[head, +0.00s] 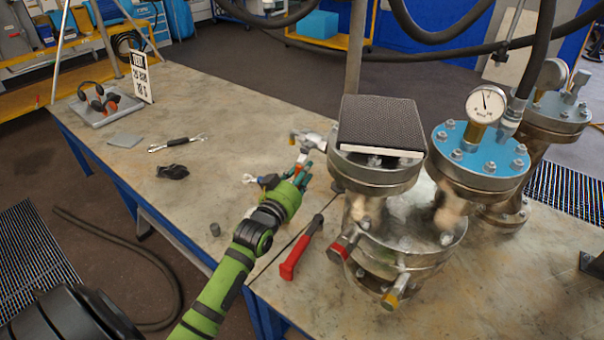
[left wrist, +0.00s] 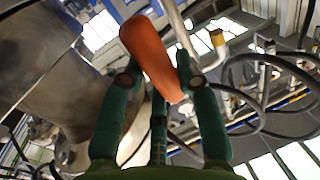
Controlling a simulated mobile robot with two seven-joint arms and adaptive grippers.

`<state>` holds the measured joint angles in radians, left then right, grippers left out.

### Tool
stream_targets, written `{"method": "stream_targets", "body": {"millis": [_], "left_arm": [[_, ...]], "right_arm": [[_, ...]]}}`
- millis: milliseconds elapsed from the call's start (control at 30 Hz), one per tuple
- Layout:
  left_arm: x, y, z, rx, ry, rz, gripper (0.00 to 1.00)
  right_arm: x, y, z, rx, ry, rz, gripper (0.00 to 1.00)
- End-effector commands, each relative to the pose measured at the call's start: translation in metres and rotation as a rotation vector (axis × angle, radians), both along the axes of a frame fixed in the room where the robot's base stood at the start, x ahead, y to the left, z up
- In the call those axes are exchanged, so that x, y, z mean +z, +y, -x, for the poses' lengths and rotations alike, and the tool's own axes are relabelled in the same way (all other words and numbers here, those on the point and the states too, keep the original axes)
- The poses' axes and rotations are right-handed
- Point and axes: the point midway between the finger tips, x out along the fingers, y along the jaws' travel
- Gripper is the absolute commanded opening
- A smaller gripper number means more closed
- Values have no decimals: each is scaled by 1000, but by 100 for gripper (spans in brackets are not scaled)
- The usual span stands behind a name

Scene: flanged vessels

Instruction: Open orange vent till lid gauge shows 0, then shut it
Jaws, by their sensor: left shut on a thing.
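My left gripper (head: 302,172) is over the table, left of the nearest vessel (head: 376,176). In the left wrist view its green fingers (left wrist: 160,82) are closed around an orange handle (left wrist: 148,48), which stands tilted between them. I cannot make out this orange part in the head view. The blue lid (head: 481,150) carries a round white gauge (head: 485,104). Its needle points roughly upward; the numbers are too small to read. My right gripper is not in view.
A dark mesh-topped block (head: 380,124) lies on the nearest vessel. Red (head: 338,251) and yellow (head: 391,299) valve ends stick out below. A red-handled tool (head: 302,251) lies close to my arm.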

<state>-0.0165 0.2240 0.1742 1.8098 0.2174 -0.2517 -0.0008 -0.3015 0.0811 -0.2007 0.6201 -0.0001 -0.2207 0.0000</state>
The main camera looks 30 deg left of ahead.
Motion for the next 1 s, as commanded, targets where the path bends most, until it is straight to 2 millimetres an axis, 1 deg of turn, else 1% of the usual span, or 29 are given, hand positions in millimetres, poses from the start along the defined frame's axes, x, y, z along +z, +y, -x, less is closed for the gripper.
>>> {"method": "stream_targets", "body": {"millis": [167,367,667,1000], "left_arm": [[-2,3,0,-3,-2,-68,0],[-2,12,-1,-3,-12,-208,0],[2,28,-3,-5,-34,-491,0],[12,45,-4,-5,-59,-813,0]], "right_arm": [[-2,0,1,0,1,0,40],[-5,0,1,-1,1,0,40],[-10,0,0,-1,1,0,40],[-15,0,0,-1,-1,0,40]]}}
